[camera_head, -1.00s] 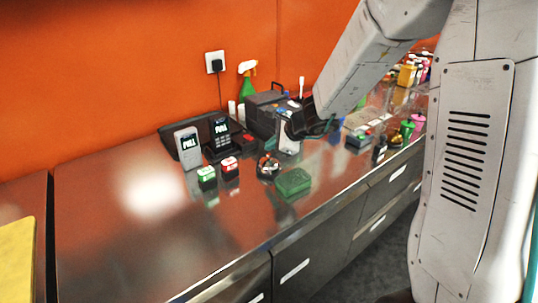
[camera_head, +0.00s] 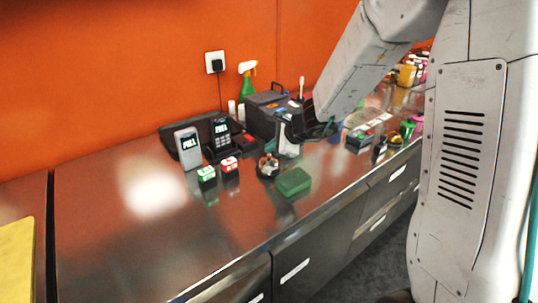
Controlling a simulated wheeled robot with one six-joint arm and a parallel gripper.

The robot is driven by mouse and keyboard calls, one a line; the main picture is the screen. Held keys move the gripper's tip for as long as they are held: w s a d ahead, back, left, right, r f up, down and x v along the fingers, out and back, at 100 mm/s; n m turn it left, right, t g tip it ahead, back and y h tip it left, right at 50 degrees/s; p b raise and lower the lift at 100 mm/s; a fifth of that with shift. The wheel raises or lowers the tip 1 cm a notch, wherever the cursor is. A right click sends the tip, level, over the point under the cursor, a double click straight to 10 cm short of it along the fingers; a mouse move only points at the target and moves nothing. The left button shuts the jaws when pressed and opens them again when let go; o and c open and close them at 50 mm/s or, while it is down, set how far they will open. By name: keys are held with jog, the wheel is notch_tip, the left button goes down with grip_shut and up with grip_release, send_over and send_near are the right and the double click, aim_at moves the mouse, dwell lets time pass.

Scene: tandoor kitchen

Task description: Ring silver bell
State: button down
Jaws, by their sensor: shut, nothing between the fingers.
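A small round shiny object (camera_head: 267,166), which looks like the silver bell, stands on the steel counter (camera_head: 130,245) near its middle. Its details are too small to make out, and dark and reddish patches show on it. My arm reaches in from the upper right. My gripper (camera_head: 288,150) hangs at its end, small and partly lost against dark things behind it. It appears shut and empty, just right of the bell and apart from it in the picture. Its height above the counter is hard to judge.
A green block (camera_head: 292,182) lies just right of and in front of the bell. Green (camera_head: 207,174) and red (camera_head: 229,165) small boxes, a card terminal (camera_head: 187,148) and a phone (camera_head: 221,135) stand left. A dark machine (camera_head: 267,113) stands behind. The counter's left front is clear.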

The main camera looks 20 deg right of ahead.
jog(key=shift+f, duration=0.45)
dwell(0.4)
jog(key=shift+r, duration=0.9)
notch_tip(320, 180, up, 5)
dwell(0.6)
dwell(0.6)
